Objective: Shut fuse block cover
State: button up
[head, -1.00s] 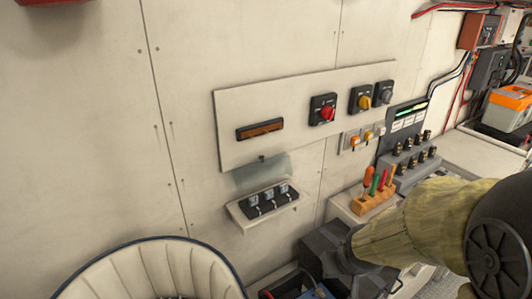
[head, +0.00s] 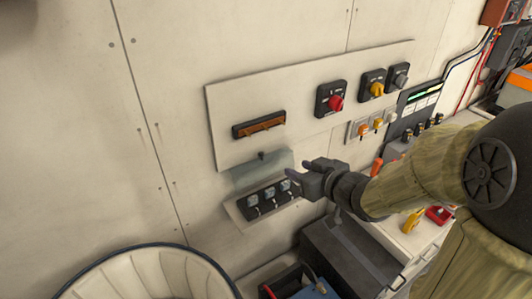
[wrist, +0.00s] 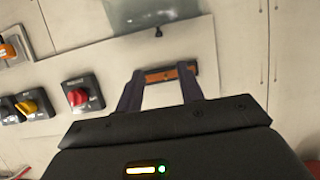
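The fuse block (head: 268,200) is a black strip with several fuses on a small ledge low on the wall. Its clear, greyish cover (head: 245,176) stands raised above the fuses, with a small dark knob (head: 262,155) at its upper edge. In the wrist view the cover (wrist: 150,10) is at the top, cut off by the frame edge, and its knob (wrist: 158,33) points down. My gripper (head: 292,170) is just right of the cover in the head view. In the wrist view my gripper (wrist: 161,70) has its fingers apart with nothing between them.
Above the cover, a wall panel (head: 225,105) carries an amber display (head: 258,125) and red (head: 332,99), yellow and grey rotary switches. Orange-toggled switches sit to the right. A dark box (head: 350,255) stands below my arm, and a cream seat (head: 130,285) at lower left.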

aim_at(263, 154)
jog(key=p+x, duration=0.2)
jog(key=x, duration=1.5)
jog(key=shift+w+f, duration=0.1)
jog(key=shift+w, duration=0.2)
grip_shut()
